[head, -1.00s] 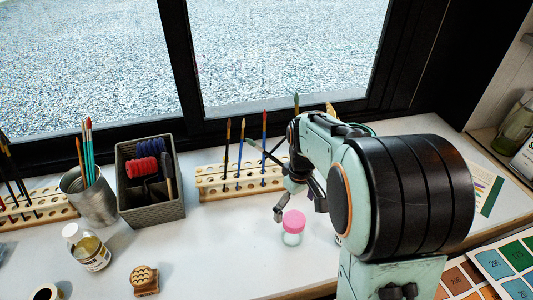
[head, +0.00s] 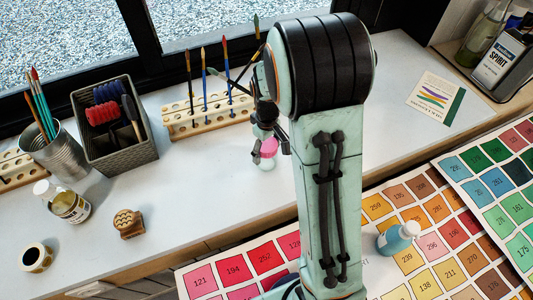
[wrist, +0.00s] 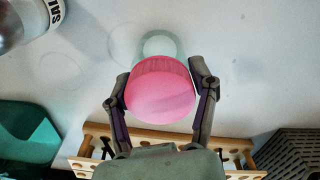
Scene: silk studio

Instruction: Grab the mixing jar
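The mixing jar is a small clear jar with a pink lid (head: 268,148). In the head view it stands on the white worktop in front of the wooden brush rack. In the wrist view the pink lid (wrist: 160,92) fills the space between my fingers, with the pale glass showing beyond it. My gripper (head: 270,152) is open around the lid, one finger on each side. In the wrist view the fingers of my gripper (wrist: 160,72) sit very close to the lid's edges. I cannot tell whether either finger touches it. My arm partly hides the area right of the jar.
The wooden brush rack (head: 180,125) stands close behind the jar. A grey basket (head: 125,160), a metal cup (head: 62,155), a labelled bottle (head: 70,205) and a wooden stamp (head: 128,224) stand to the left.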

